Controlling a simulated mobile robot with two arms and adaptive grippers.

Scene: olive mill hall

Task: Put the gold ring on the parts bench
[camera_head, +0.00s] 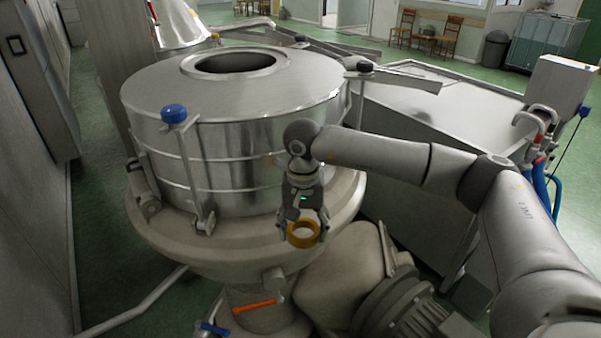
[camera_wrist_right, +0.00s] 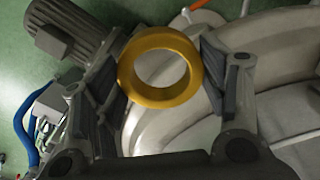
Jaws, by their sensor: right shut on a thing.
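The gold ring (camera_head: 303,241) is held by my right gripper (camera_head: 303,222) in front of the lower rim of the large steel vessel. The right wrist view also shows the gold ring (camera_wrist_right: 128,80), between the two dark fingers of the right gripper (camera_wrist_right: 160,75), with its open hole facing the camera. The right gripper is shut on the ring and points downward. My left gripper is not in view. I cannot make out a parts bench with certainty in either view.
Below are a motor (camera_head: 392,306), an orange-handled valve (camera_head: 254,306) and pipework. A long grey metal trough (camera_head: 440,110) lies to the right. Green floor (camera_head: 115,240) is open at the left.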

